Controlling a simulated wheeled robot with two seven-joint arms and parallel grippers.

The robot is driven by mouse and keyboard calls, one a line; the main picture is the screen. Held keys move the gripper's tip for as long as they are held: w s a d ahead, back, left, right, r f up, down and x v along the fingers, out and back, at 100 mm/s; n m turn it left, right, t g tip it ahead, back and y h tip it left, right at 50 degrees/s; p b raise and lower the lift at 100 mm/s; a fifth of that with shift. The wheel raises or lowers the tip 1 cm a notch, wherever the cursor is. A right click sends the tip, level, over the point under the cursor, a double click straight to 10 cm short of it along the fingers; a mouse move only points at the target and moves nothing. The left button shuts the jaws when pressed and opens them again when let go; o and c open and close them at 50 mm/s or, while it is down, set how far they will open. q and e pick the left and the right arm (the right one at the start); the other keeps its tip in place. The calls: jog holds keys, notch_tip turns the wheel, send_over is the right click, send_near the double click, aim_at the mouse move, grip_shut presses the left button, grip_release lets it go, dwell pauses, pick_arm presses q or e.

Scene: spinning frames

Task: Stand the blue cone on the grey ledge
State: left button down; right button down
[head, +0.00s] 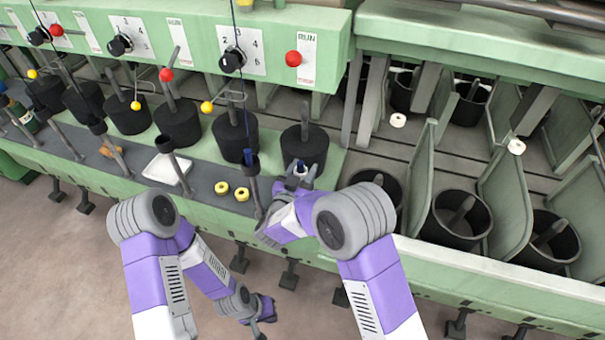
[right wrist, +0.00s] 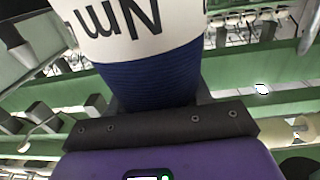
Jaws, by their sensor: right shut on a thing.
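The blue cone fills much of the right wrist view (right wrist: 150,75), with a blue ribbed surface and a white band with dark letters. My right gripper (head: 302,172) is shut on it, in front of a dark round drum in the head view. The grey ledge (head: 212,175) runs along the front of the green frame, to the left of the right gripper. My left gripper (head: 264,308) hangs low over the floor, away from the ledge; its fingers are too small to read.
Two yellow rings (head: 232,190) and a white tray (head: 167,170) lie on the ledge. Upright tubes (head: 253,185) and several dark drums (head: 178,122) line it. Black cans (head: 455,218) stand between green dividers at the right.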

jog(key=shift+f, duration=0.55)
jog(key=c, duration=0.5)
grip_release()
jog(key=shift+f, duration=0.1)
jog(key=shift+s+a, duration=0.15)
jog(key=shift+s, duration=0.05)
jog(key=p+v, duration=0.1)
jog(key=v, duration=1)
jog(key=shift+s, duration=0.25)
